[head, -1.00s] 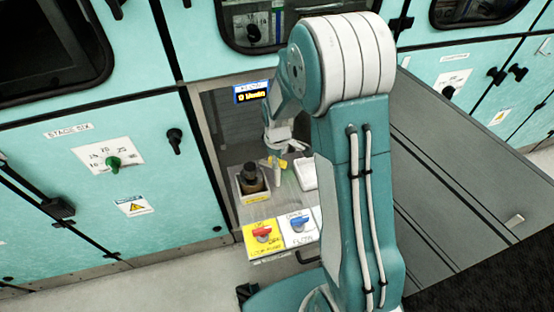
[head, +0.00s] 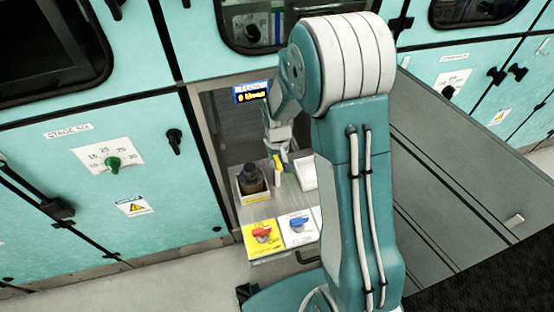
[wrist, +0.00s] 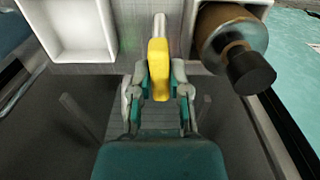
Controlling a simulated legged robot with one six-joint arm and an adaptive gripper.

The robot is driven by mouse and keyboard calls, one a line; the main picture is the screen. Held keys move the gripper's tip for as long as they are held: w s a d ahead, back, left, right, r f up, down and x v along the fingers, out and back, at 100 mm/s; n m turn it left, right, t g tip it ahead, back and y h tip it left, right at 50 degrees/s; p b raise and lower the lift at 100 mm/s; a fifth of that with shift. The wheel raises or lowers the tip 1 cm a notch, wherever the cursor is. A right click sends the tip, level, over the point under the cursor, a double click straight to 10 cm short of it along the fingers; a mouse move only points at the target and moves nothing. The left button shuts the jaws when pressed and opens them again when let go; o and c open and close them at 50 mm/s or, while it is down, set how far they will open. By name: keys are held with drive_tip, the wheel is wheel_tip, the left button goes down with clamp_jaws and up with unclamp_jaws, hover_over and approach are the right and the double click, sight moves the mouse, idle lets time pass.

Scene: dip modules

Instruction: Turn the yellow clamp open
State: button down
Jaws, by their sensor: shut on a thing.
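The yellow clamp (wrist: 158,66) is in the middle of the wrist view, on a pale rod or pipe (wrist: 160,22), with its long side running away from my gripper. My gripper (wrist: 159,90) has its two fingers on either side of the clamp's near end and is shut on it. In the head view the clamp (head: 278,164) is a small yellow patch under my gripper (head: 279,156), and my arm hides part of the area to its right.
A dark-capped brown bottle (head: 251,178) stands in a holder left of the clamp. A white tray (head: 307,173) lies to the right. A red knob (head: 262,234) and a blue knob (head: 299,224) sit in front. A lit display (head: 251,92) is behind.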

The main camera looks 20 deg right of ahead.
drive_tip(key=shift+s+f+m, duration=0.1)
drive_tip(key=shift+m, duration=0.4)
drive_tip(key=c, duration=0.6)
unclamp_jaws()
wheel_tip(320, 180, up, 12)
drive_tip(key=shift+a, duration=0.1)
idle(0.4)
